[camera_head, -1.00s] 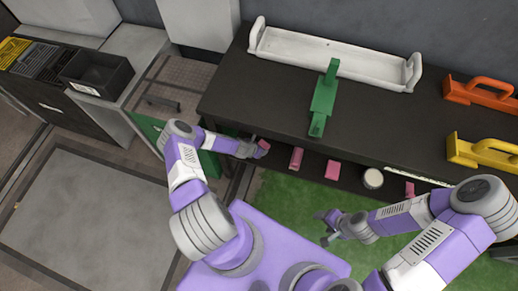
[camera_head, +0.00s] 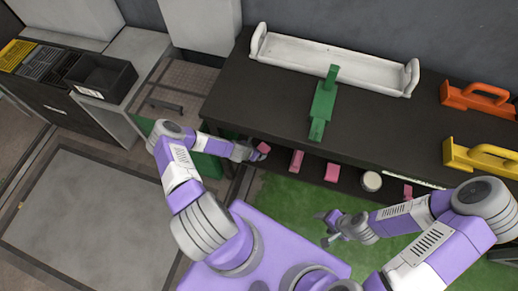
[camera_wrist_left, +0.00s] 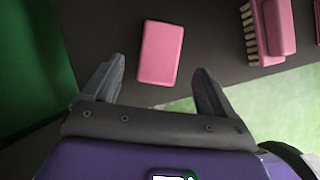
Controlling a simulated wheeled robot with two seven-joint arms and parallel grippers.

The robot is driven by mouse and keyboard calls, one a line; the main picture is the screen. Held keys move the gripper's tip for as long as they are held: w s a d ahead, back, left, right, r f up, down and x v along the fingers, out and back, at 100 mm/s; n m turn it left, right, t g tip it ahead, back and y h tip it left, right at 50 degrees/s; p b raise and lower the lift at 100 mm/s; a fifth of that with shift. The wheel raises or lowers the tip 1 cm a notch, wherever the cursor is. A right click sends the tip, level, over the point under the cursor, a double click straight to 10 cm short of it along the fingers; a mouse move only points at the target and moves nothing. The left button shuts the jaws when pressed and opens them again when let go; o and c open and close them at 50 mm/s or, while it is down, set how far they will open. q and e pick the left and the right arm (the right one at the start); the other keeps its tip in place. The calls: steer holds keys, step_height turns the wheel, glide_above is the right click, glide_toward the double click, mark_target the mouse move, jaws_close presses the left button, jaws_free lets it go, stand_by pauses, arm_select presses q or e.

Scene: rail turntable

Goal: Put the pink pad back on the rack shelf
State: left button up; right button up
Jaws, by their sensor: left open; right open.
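The pink pad (camera_wrist_left: 159,52) is a small flat rounded block lying on a dark shelf surface. It lies just beyond the fingertips of my left gripper (camera_wrist_left: 157,82), roughly centred between them, and neither finger visibly touches it. My left gripper is open and empty. In the head view the pad (camera_head: 263,148) shows at the tip of my left gripper (camera_head: 254,152), at the left end of the rack's lower shelf (camera_head: 314,166). My right gripper (camera_head: 325,228) is open and empty over the green floor, in front of the rack.
A pink brush (camera_wrist_left: 268,30) with pale bristles lies right of the pad. Other pink items (camera_head: 332,172) and a white round container (camera_head: 371,181) stand along the lower shelf. The dark top (camera_head: 225,97) overhangs it, carrying a white tray (camera_head: 340,66), a green tool (camera_head: 322,103) and orange and yellow tools.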

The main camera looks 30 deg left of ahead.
arm_select(q)
steer(key=p+v, duration=0.2)
steer(key=v, duration=0.4)
steer(key=shift+s+r, duration=0.15)
steer(key=shift+r, duration=0.2)
